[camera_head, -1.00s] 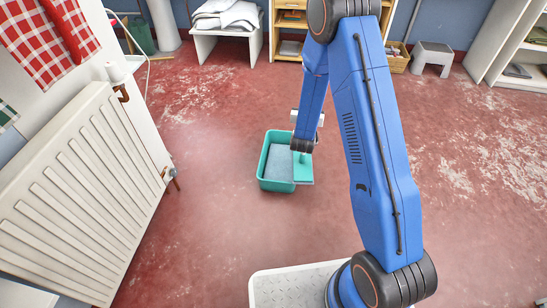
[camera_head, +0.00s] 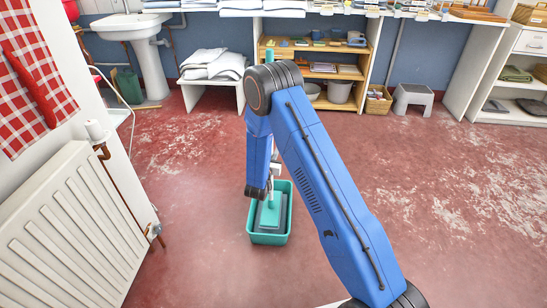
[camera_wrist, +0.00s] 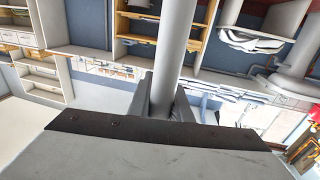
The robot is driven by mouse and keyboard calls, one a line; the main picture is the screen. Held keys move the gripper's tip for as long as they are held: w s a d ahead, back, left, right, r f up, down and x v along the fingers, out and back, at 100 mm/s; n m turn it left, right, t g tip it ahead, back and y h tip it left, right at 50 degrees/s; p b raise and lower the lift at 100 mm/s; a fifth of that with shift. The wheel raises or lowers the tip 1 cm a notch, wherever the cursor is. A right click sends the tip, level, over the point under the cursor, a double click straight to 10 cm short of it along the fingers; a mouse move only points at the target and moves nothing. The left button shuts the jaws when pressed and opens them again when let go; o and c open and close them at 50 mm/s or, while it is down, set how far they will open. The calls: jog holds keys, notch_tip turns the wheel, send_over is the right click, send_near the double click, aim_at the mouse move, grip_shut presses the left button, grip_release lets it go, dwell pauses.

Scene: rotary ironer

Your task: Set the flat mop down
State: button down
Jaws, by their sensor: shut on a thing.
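The flat mop has a teal head (camera_head: 270,214) with a teal socket, seen in the head view over or inside the teal tub (camera_head: 285,238). Whether the head touches the tub's bottom I cannot tell. My gripper (camera_head: 273,178) is shut on the mop's grey handle, just above the head, and is partly hidden by my arm. In the wrist view the gripper (camera_wrist: 165,105) has its two fingers on either side of the grey handle (camera_wrist: 178,45). A teal handle end (camera_head: 269,56) shows above my elbow; my arm hides much of the handle.
A white radiator (camera_head: 65,225) stands at the left. A white bench with folded linen (camera_head: 212,65), a wooden shelf (camera_head: 310,70) and a grey step stool (camera_head: 413,98) line the back wall. The red floor (camera_head: 190,200) around the tub is clear.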

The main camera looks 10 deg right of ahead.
jog(key=shift+f, duration=1.9)
jog(key=c, duration=1.6)
grip_release()
jog(key=v, duration=1.2)
